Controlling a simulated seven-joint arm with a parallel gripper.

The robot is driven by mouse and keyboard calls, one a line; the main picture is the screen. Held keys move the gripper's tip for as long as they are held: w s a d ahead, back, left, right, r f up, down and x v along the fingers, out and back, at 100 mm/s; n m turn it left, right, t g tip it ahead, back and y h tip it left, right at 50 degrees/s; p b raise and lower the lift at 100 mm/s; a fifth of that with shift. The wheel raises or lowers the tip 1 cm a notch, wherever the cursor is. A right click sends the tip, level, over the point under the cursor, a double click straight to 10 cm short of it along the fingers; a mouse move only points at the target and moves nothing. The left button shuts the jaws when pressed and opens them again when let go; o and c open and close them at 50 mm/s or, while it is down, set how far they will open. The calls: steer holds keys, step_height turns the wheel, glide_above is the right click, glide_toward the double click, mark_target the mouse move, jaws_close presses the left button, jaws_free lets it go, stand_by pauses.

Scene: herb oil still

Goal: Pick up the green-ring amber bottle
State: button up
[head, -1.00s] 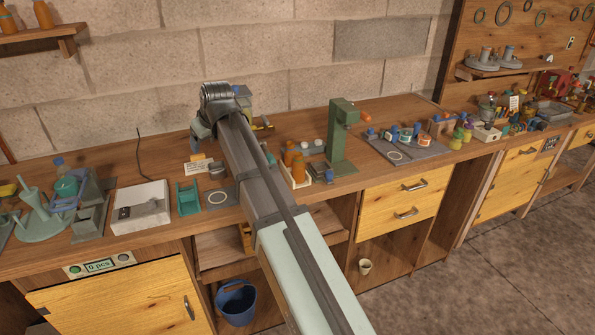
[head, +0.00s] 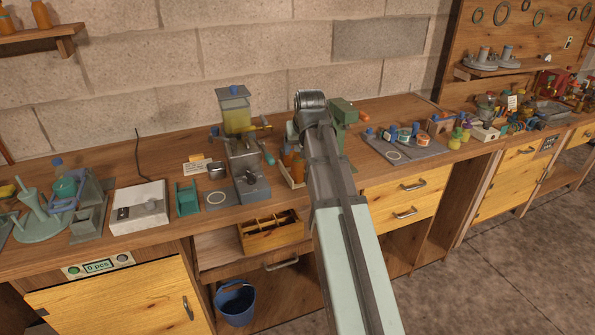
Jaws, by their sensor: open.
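Amber bottles (head: 289,159) stand in a small light wooden crate (head: 288,177) on the bench, just left of my arm. My arm covers part of the crate, and no green ring can be made out on them. More amber bottles (head: 40,14) stand on the wall shelf at the upper left, also with no green ring to be seen. My arm reaches over the bench just right of the crate. My gripper is hidden behind my own arm, so its fingers do not show.
A press with a yellow-filled tank (head: 237,118) stands left of the crate. A green stand (head: 344,113) is partly behind my arm. Small jars (head: 404,135) sit on a grey mat (head: 400,154) to the right. A divided wooden box (head: 272,236) is below the bench top.

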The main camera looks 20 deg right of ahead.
mark_target(298, 160)
steer(key=x, duration=0.5)
steer(key=shift+w+f, duration=0.2)
steer(key=shift+f, duration=0.05)
steer(key=shift+s+x, duration=0.15)
steer(key=shift+x, duration=1.3)
steer(key=shift+s+x, duration=0.15)
steer(key=shift+x, duration=1.35)
steer(key=shift+a+f, duration=0.1)
steer(key=shift+c, duration=0.2)
steer(key=c, duration=1.1)
steer(key=shift+c, duration=0.2)
steer(key=shift+r, duration=4.6)
steer(key=w+d+r, duration=0.1)
steer(key=d+r, duration=0.1)
steer(key=d, duration=0.7)
steer(key=shift+r, duration=0.3)
